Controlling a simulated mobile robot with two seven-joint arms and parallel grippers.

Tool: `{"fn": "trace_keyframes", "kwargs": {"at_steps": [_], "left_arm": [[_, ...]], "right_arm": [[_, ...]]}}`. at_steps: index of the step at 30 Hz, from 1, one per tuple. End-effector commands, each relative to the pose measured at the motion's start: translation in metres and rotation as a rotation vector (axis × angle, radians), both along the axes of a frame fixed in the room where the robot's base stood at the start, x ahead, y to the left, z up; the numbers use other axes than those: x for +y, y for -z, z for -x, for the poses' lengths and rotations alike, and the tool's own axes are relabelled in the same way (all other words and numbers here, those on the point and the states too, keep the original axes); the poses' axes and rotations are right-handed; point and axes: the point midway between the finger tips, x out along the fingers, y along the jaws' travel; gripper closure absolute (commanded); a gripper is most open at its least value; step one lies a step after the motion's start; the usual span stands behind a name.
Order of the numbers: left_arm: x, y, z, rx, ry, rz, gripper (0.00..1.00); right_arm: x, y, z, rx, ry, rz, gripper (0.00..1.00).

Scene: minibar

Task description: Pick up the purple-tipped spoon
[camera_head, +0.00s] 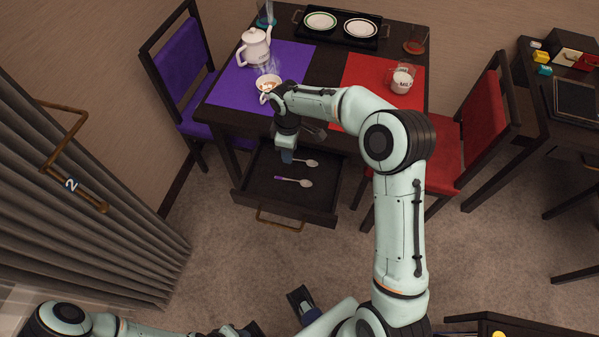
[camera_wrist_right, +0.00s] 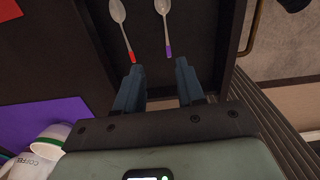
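The purple-tipped spoon (camera_head: 292,181) lies in the open drawer, its purple tip pointing left in the head view. In the right wrist view the purple-tipped spoon (camera_wrist_right: 164,28) lies ahead of the fingers, its tip closest to them. A red-tipped spoon (camera_wrist_right: 122,30) lies beside it; it also shows in the head view (camera_head: 306,162). My right gripper (camera_head: 287,158) is over the drawer, near the spoons. In the wrist view my right gripper (camera_wrist_right: 159,80) is open with nothing between its fingers. My left arm runs along the bottom edge of the head view; its fingers are not clear.
The drawer (camera_head: 248,200) has raised walls and a front handle. Above it, the table holds a teapot (camera_head: 254,46), a cup (camera_head: 267,82), a white mug (camera_head: 402,79) and a tray (camera_head: 340,42) with two plates. Purple (camera_head: 226,92) and red (camera_head: 418,100) chairs flank it.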

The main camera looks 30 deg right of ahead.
Motion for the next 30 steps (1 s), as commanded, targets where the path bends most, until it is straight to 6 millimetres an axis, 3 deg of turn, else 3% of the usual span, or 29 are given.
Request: {"fn": "trace_keyframes", "kwargs": {"at_steps": [10,20,30], "left_arm": [[0.0,0.006,0.002,0.004,-0.001,0.0,0.64],[0.0,0.007,0.003,0.004,-0.001,0.0,0.64],[0.0,0.009,0.003,0.005,0.0,-0.001,0.64]], "right_arm": [[0.001,0.063,0.002,0.005,0.001,-0.001,0.61],[0.002,0.086,0.002,0.002,0.001,-0.001,0.61],[0.006,0.131,0.006,0.002,0.002,-0.001,0.61]]}}
